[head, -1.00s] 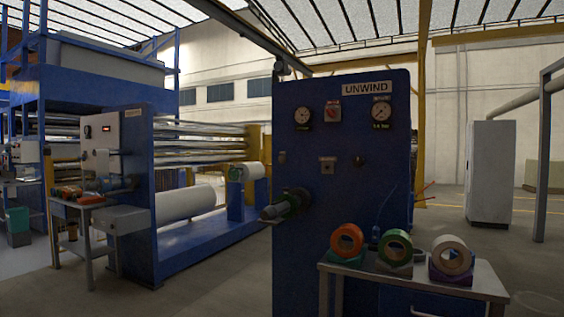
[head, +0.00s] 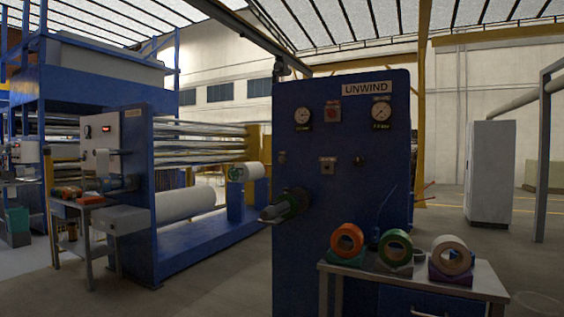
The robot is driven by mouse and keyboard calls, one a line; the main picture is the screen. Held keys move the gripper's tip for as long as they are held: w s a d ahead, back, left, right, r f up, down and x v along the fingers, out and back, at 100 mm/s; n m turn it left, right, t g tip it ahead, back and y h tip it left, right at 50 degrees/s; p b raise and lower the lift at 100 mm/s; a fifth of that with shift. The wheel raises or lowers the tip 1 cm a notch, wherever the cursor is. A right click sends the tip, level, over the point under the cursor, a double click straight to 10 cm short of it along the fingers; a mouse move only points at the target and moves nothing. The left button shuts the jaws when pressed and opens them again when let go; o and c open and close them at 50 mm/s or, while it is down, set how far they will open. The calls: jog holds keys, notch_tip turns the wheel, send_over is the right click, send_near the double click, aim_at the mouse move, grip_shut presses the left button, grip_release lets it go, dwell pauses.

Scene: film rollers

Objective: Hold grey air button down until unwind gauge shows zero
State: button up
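The blue unwind panel (head: 300,230) stands upright in the middle of the head view, with a white UNWIND sign (head: 366,88) near its top. Two round white-faced gauges sit on it, a left gauge (head: 303,118) and a right gauge (head: 381,112); their needles are too small to read. Below them, a small grey square fitting with a button (head: 327,168) sits under a label; it looks like the grey air button, but I cannot tell whether it is pressed. My gripper is not in view.
A red control (head: 332,113) sits between the gauges. A table (head: 350,277) with orange, green and tan tape rolls stands in front at right. A grey cabinet (head: 490,172) stands behind, with open floor around it.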

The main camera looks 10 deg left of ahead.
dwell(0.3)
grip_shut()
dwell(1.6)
